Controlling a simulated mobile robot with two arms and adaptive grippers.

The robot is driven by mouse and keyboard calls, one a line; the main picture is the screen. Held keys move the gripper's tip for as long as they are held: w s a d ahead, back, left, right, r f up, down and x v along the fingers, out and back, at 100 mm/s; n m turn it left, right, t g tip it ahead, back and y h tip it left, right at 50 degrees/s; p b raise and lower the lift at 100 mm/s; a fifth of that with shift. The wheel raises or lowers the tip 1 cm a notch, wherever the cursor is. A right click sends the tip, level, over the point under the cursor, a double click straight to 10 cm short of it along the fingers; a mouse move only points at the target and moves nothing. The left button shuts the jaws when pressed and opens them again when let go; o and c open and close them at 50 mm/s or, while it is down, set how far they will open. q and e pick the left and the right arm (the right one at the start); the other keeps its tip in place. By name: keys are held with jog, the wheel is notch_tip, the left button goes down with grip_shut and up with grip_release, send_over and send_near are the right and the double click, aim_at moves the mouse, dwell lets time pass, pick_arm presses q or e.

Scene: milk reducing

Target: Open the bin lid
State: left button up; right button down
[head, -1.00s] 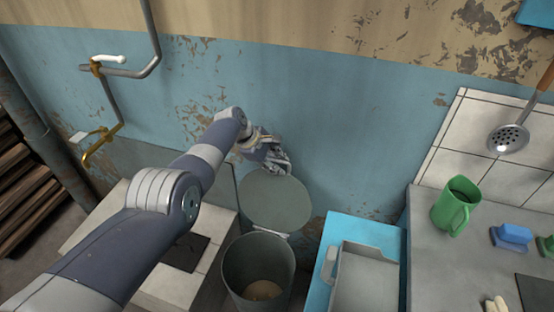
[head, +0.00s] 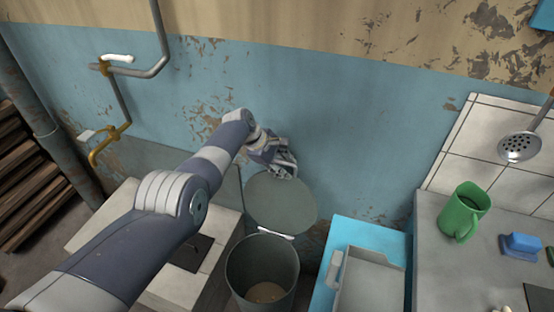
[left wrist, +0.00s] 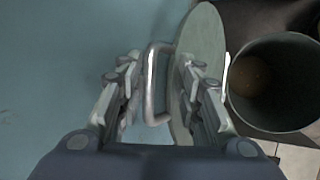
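The grey bin (head: 235,272) stands on the floor with its mouth uncovered. A little brownish matter lies at its bottom. Its round grey-green lid (head: 282,206) is swung up on the hinge at the back rim and leans toward the blue wall. My left gripper (head: 287,166) is at the lid's upper edge, on its wall side. In the left wrist view, the metal lid handle (left wrist: 151,85) lies between the two spread fingers. The right finger overlaps the lid (left wrist: 207,50). The bin mouth (left wrist: 275,82) shows at the right. My right gripper is not in view.
A blue cabinet (head: 322,290) with a grey tray (head: 370,285) stands right of the bin. A counter (head: 440,225) with a green mug (head: 463,212) is further right. A tiled white block (head: 120,205) is at the left, and the wall (head: 350,150) is close behind the lid.

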pick_arm(q)
jog(key=shift+w+a+r, duration=0.15)
jog(key=shift+a+r, duration=0.15)
jog(key=shift+r, duration=0.4)
jog(key=shift+s+a+r, duration=0.3)
jog(key=shift+r, duration=0.1)
jog(key=shift+v, duration=2.65)
jog(key=shift+s, duration=0.2)
